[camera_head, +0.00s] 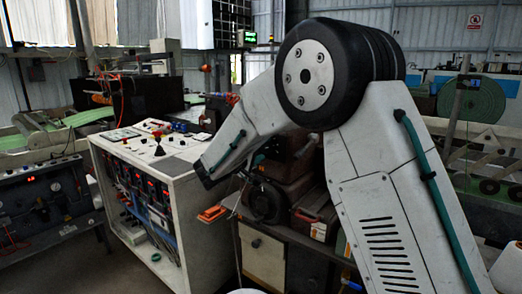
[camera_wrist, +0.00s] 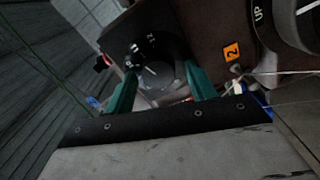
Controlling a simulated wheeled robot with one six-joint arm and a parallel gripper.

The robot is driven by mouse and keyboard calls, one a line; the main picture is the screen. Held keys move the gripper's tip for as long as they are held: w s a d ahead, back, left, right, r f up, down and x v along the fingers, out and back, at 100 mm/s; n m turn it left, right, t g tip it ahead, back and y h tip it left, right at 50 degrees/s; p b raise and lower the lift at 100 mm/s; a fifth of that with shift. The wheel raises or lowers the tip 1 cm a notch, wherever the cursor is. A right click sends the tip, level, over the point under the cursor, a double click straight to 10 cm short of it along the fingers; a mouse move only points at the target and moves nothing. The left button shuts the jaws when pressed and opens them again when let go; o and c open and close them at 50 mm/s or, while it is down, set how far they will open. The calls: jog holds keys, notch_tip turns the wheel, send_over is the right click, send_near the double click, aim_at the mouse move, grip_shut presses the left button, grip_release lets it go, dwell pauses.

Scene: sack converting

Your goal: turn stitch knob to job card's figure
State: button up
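In the wrist view a dark round knob (camera_wrist: 157,74) with a pale pointer line sits on a black dial with small white marks, on a dark brown machine face. My gripper (camera_wrist: 161,68) has its two teal fingers apart, one on each side of the knob. I cannot tell whether either finger touches it. The dial's figures are too small and tilted to read surely. In the head view my arm reaches down towards the brown machine (camera_head: 296,160), and the knob cannot be made out. I cannot identify a job card in either view.
An orange tag marked 2 (camera_wrist: 232,52) and a pale thread lie right of the knob in the wrist view. A white control cabinet (camera_head: 184,218) with buttons on top stands left of the machine. A green roll (camera_head: 472,101) stands at the right.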

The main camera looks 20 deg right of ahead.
jog(key=v, duration=0.8)
dwell(0.4)
